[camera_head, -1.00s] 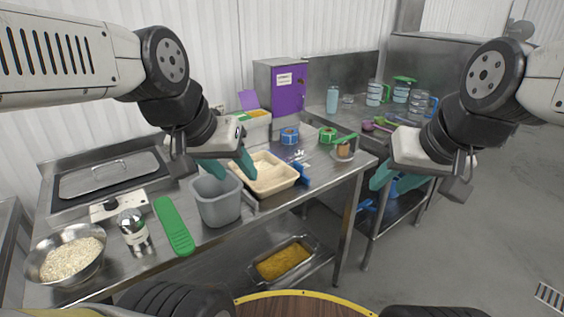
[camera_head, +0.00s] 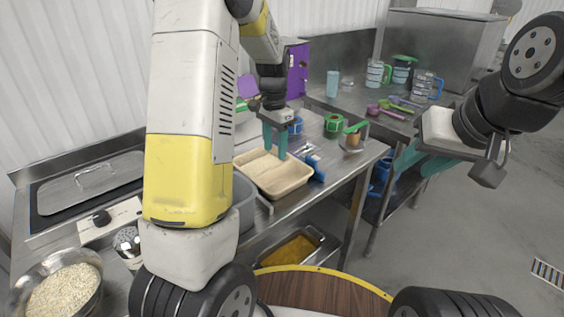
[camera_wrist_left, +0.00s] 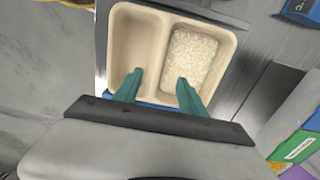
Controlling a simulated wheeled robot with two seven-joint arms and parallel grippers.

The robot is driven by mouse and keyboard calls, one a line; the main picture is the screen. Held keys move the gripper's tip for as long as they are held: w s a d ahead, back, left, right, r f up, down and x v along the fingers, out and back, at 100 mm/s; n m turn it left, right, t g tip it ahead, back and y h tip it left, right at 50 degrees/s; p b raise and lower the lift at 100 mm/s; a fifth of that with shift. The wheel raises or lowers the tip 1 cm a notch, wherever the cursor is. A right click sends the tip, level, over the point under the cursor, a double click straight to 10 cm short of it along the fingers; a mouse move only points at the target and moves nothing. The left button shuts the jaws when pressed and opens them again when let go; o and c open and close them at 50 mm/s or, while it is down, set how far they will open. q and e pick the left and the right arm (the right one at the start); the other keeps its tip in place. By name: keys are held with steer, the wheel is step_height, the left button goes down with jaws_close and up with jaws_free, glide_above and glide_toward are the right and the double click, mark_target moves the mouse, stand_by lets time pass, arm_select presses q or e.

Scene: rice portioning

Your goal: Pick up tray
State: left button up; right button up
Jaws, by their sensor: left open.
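The tan tray (camera_head: 284,189) sits on the metal table, on what looks like a scale. In the left wrist view the tray (camera_wrist_left: 226,49) shows two compartments, one empty and one holding white rice (camera_wrist_left: 190,58). My left gripper (camera_head: 281,156) points down over the tray's far edge. In the left wrist view its teal fingers (camera_wrist_left: 158,88) are open and apart, over the near rim, with the divider between them. I cannot tell whether they touch the tray. My right gripper (camera_head: 402,163) hangs at the right, off the table and away from the tray; its opening is unclear.
A grey bin (camera_head: 245,200) stands left of the tray, partly behind my arm. A steel bowl of grain (camera_head: 62,290) is at the lower left. A purple box (camera_head: 297,70) stands farther back.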

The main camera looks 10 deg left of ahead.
mark_target(275, 168)
arm_select(q)
steer(key=f, duration=0.7)
steer(key=shift+s+f, duration=0.35)
steer(key=shift+f, duration=0.05)
jaws_close()
